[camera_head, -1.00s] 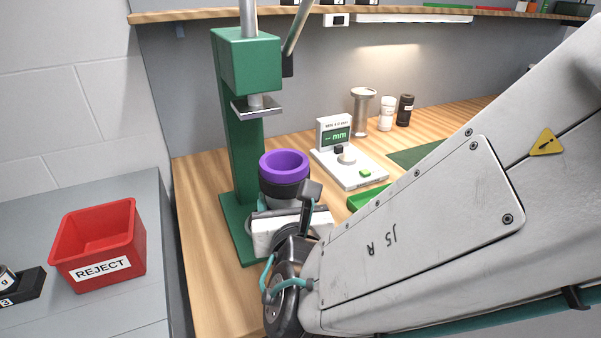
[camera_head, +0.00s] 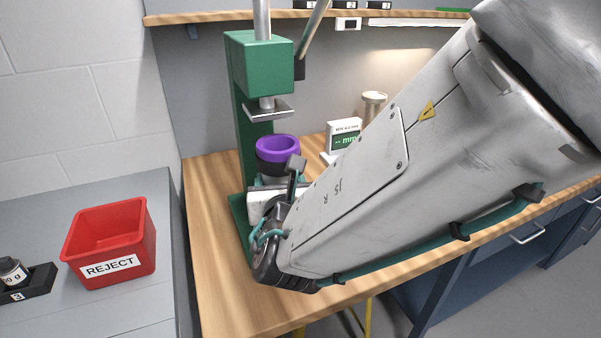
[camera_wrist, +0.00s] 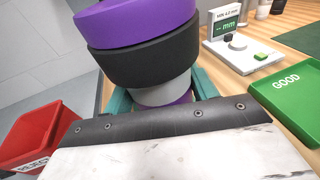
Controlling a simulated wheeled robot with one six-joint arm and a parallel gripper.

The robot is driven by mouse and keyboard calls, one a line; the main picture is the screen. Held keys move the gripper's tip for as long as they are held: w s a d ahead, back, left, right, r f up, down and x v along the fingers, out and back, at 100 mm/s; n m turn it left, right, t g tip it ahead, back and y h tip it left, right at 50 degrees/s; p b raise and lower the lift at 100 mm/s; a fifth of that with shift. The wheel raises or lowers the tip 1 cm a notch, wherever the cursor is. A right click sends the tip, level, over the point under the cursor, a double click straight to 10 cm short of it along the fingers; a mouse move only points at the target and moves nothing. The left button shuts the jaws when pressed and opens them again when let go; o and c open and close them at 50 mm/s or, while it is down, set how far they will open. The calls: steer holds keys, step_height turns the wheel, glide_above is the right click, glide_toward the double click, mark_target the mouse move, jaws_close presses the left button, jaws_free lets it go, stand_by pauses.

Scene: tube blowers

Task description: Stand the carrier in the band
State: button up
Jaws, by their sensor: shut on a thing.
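The carrier (camera_head: 278,150) is a round piece with a purple top ring, a black ring below it and a grey lower body. I cannot make out a separate band.
A gauge with a "mm" display (camera_head: 344,133) stands right of the press, partly behind my arm. A green GOOD tray (camera_wrist: 290,92) lies to the right in the wrist view. A red REJECT bin (camera_head: 110,243) sits on the grey surface at left. Wood bench in front is clear.

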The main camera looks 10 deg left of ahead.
steer(key=shift+w+a+f, duration=0.35)
steer(key=shift+w+a, duration=0.15)
steer(key=shift+w, duration=0.3)
steer(key=shift+w+a+f, duration=0.35)
steer(key=shift+w+a, duration=0.1)
steer(key=shift+w, duration=0.3)
steer(key=shift+w+a+f, duration=0.35)
steer(key=shift+w+a, duration=0.15)
steer(key=shift+w, duration=0.3)
steer(key=shift+f, duration=0.85)
steer(key=o, duration=1.2)
steer(key=shift+c, duration=0.2)
steer(key=shift+s, duration=0.1)
